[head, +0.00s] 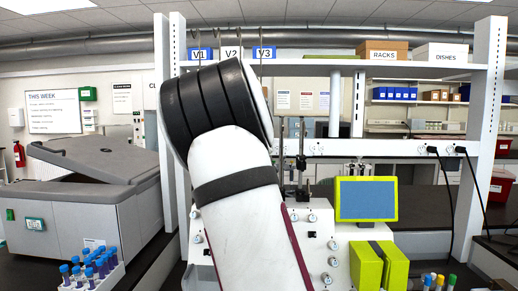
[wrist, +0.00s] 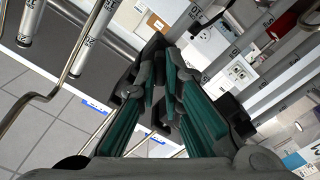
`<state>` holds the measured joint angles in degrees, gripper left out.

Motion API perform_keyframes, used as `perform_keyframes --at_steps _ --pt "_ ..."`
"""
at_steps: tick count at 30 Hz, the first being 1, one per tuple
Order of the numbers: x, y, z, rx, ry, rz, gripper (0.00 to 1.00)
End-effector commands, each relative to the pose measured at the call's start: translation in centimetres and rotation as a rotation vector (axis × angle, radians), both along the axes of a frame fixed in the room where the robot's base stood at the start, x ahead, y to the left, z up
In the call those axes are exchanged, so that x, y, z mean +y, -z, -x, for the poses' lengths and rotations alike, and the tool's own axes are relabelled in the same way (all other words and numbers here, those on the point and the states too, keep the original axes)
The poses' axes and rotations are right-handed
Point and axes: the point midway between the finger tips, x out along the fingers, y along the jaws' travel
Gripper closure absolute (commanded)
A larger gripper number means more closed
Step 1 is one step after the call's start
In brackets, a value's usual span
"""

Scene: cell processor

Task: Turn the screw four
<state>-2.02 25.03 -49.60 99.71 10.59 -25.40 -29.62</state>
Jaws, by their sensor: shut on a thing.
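A white machine (head: 232,228) with several small round silver knobs or screws on its front stands behind my arm. Several knobs (head: 332,245) show to the right of my arm and one knob (head: 197,238) to its left. I cannot tell which is screw four. In the head view my gripper is hidden by my own arm. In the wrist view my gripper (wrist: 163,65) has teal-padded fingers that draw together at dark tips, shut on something. The held thing is mostly hidden between the tips, so I cannot tell what it is.
A green-framed screen (head: 367,199) and a lime-green box (head: 378,265) sit right of my arm. A rack of blue-capped tubes (head: 93,272) and a grey lidded machine (head: 95,195) stand left. Thin bent metal rods (wrist: 85,45) and grey frame bars (wrist: 265,75) pass near my gripper.

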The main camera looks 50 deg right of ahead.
Motion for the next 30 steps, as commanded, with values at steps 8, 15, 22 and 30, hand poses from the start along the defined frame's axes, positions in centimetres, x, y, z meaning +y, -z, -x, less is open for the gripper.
perform_keyframes --at_steps 8,15,22,30 --pt "0.12 0.03 -0.09 0.163 -0.001 0.139 1.00" --pt "0.14 0.04 -0.12 0.250 -0.001 0.214 1.00" --pt "0.11 0.06 -0.11 0.287 -0.001 0.245 1.00" --pt "0.11 0.06 -0.11 0.293 -0.001 0.250 1.00"
